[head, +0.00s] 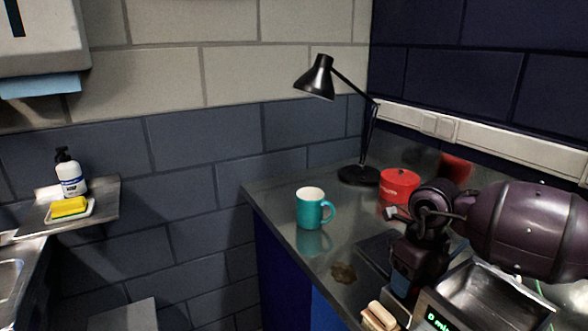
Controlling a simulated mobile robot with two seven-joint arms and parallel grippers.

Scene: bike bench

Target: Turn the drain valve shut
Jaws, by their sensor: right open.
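The drain valve does not show in the head view. My right gripper (403,283) is at the lower right, in front of the workbench's metal top, with its dark wrist above it. It is open, and I see nothing held in it. Its fingertips are dark and hard to make out. My left gripper is not in view.
On the metal bench top (270,189) stand a teal mug (310,209), a black lamp (358,175) and a red can (399,183). A scale with a metal tray (490,297) and a beige block (379,316) are at the lower right. A soap bottle (71,176) and yellow sponge (69,207) sit on the left shelf.

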